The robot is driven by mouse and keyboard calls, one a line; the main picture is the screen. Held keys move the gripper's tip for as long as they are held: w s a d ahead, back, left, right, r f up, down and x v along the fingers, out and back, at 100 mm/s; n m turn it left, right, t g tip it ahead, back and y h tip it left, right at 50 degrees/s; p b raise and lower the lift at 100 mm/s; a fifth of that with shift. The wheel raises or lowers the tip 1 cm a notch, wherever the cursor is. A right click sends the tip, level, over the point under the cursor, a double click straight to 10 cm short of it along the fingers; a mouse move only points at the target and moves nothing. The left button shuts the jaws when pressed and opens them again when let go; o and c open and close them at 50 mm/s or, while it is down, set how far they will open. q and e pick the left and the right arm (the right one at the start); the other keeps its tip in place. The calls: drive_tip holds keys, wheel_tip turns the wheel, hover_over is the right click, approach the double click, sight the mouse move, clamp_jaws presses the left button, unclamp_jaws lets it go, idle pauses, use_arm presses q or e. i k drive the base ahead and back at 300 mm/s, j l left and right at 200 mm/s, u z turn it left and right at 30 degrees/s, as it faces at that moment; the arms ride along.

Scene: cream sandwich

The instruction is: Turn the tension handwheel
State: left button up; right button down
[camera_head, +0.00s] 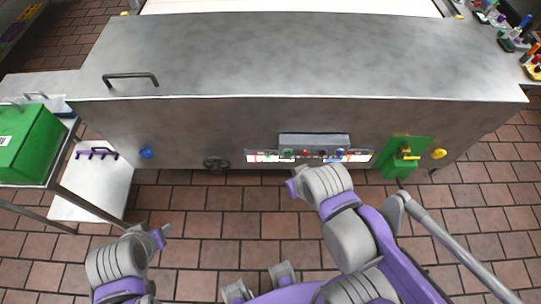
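A small dark handwheel (216,164) sits low on the front face of the large grey metal machine (300,58), left of the control panel. My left gripper (165,230) is below and left of the handwheel, over the brick floor, clear of it. My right gripper (291,187) is right of and slightly below the handwheel, just under the control panel. Neither gripper appears to touch the wheel. The fingers of both are small and partly hidden by the wrists, so their opening does not show.
The control panel (312,154) has buttons and displays. A blue knob (147,153) is at left. A green box with a yellow handle (406,155) and a yellow knob (439,154) are at right. A green bin (28,145) stands on a side table. The tiled floor (225,225) before the handwheel is free.

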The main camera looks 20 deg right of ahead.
sight(215, 168)
drive_tip(key=j, duration=0.4)
drive_tip(key=k+j+z, duration=0.15)
drive_tip(key=j, duration=0.7)
